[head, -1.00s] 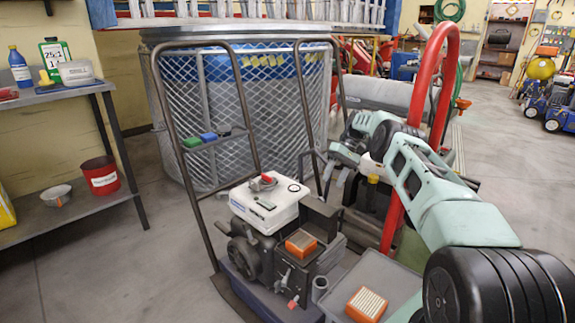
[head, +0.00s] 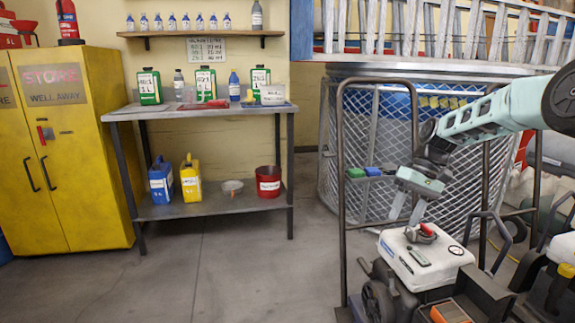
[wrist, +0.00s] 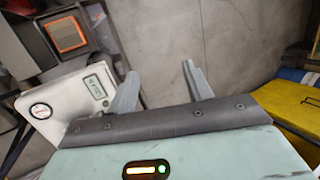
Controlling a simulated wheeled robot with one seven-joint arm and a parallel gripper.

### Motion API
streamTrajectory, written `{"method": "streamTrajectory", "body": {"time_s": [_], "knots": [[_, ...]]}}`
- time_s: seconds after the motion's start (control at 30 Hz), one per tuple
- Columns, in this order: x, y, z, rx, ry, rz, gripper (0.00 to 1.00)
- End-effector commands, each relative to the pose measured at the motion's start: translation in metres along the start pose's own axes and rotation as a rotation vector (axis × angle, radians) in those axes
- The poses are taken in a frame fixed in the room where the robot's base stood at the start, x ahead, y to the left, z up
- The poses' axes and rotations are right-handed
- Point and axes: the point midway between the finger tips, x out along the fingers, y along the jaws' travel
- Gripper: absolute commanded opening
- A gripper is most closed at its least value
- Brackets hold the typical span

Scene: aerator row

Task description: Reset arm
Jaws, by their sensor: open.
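My gripper (head: 406,207) is open and empty in the head view, its fingers pointing down above and just behind the white engine cover (head: 424,258) of the aerator. In the wrist view my gripper (wrist: 160,88) shows two grey fingers spread apart with bare floor between them. The white cover shows at the left of the wrist view (wrist: 72,108), beside the left finger. A red-and-grey part (head: 422,233) also sits on the cover.
An orange air filter (head: 450,312) sits in the machine's open box. The machine's dark handle frame (head: 341,180) stands close left of my arm. A mesh cage (head: 330,165) is behind.

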Motion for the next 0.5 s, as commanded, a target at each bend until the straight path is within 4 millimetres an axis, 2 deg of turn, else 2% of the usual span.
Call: {"method": "streamTrajectory", "body": {"time_s": [0.03,0.2,0.27,0.4,0.5], "knots": [[0.004,-0.03,0.01,-0.033,-0.007,0.025,0.5],[0.027,-0.111,0.053,-0.125,-0.015,0.102,0.5],[0.036,-0.135,0.073,-0.156,-0.016,0.13,0.5],[0.057,-0.181,0.127,-0.231,-0.01,0.193,0.5],[0.073,-0.204,0.169,-0.283,-0.001,0.238,0.5]]}}
